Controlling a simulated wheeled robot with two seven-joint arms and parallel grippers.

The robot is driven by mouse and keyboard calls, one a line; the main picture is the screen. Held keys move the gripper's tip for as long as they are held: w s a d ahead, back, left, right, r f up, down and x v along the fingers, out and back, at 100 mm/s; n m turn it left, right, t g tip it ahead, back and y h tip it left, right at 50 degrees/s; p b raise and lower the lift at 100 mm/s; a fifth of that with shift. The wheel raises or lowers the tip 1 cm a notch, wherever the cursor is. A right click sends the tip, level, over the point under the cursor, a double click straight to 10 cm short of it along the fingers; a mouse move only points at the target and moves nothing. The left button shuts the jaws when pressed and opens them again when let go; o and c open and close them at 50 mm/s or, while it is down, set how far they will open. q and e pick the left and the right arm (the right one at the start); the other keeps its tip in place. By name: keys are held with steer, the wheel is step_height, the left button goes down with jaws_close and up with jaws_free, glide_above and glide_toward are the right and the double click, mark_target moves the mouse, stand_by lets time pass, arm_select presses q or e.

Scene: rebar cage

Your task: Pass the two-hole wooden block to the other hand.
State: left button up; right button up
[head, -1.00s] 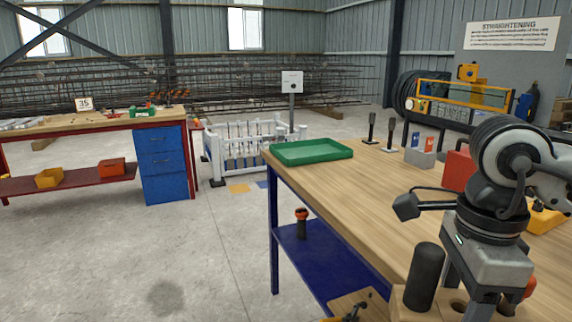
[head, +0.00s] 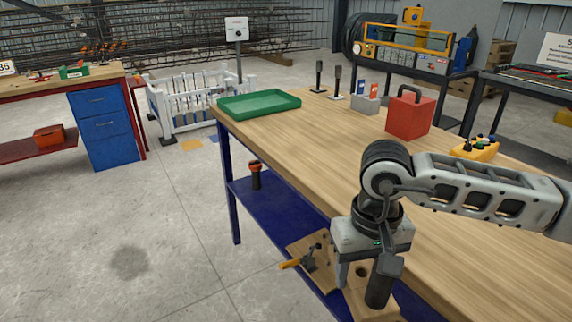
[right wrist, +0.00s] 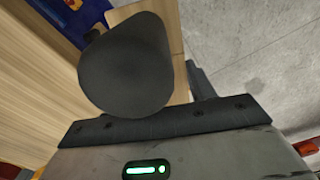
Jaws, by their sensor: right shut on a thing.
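The two-hole wooden block (head: 358,306) is at the bottom of the head view, at the near edge of the workbench. My right gripper (head: 362,278) points down and is shut on the block. One dark round hole shows in its top. A dark cylinder (head: 379,288) stands at the block beside the gripper; it also fills much of the right wrist view (right wrist: 125,65) and hides most of what is between the jaws. My left gripper is in neither view.
The wooden workbench (head: 300,140) carries a green tray (head: 260,104), a red box (head: 409,117) and an orange holder (head: 476,149). Its blue lower shelf (head: 275,208) holds an orange-topped tool (head: 255,174) and a wooden board with a clamp (head: 312,255).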

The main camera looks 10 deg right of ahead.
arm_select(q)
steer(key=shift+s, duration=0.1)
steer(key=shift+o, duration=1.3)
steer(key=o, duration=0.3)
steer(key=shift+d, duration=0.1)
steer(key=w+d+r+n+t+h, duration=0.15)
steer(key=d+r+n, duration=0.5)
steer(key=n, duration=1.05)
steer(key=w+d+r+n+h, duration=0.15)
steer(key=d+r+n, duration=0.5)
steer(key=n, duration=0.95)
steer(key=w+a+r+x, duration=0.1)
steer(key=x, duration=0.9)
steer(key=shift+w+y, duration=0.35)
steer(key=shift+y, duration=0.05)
arm_select(e)
steer(key=w+a+f+m, duration=0.2)
steer(key=w+a+f, duration=0.1)
steer(key=a, duration=0.4)
steer(key=w+a+f+m, duration=0.3)
steer(key=w+a, duration=0.2)
steer(key=a, duration=0.3)
steer(key=shift+w+f+m, duration=0.15)
steer(key=shift+m, duration=0.15)
